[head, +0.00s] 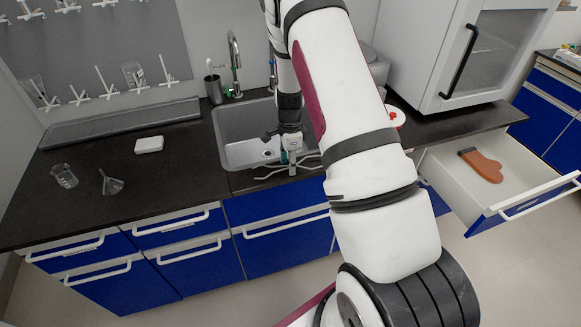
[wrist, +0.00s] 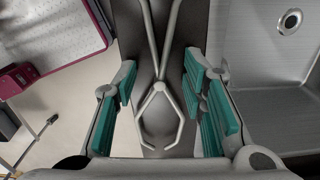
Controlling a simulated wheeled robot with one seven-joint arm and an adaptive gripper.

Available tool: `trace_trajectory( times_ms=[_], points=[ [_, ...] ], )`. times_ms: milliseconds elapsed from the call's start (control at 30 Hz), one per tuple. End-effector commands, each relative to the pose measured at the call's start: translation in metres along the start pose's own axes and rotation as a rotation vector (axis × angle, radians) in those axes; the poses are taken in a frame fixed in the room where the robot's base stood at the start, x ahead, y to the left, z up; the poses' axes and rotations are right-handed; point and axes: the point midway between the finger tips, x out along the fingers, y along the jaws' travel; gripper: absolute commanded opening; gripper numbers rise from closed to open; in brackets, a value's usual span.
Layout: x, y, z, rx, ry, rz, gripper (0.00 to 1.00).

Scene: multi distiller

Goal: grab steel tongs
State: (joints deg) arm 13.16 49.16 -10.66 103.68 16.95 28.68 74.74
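The steel tongs (wrist: 151,102) lie on the dark counter strip at the front of the sink. In the wrist view their two handles run up out of the picture and their curved jaws point down. My gripper (wrist: 167,105) is open, with one teal-padded finger on each side of the tongs and a gap on the left side. I cannot tell how high the fingers are above the counter. In the head view my gripper (head: 291,150) is over the sink's front edge, and thin grey bars of the tongs (head: 267,176) show just below it.
The steel sink (head: 238,130) with its faucet (head: 234,62) lies behind my gripper. A beaker (head: 64,177), a funnel (head: 110,183) and a white block (head: 149,145) stand to the left. An open drawer (head: 540,192) with a brown mitt (head: 485,167) juts out at right.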

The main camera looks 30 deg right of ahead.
Motion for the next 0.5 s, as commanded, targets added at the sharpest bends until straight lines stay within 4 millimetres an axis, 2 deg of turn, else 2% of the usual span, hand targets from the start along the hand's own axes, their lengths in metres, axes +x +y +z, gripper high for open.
trace_trajectory(
  times_ms=[67,233,500],
  points=[
    [-0.0001,-0.0001,0.0001,0.000,0.000,0.000,0.38],
    [-0.0002,0.0000,0.0002,0.000,0.000,0.001,0.02],
    [-0.0004,-0.0001,0.0001,0.000,0.000,0.000,0.00]
  ],
)
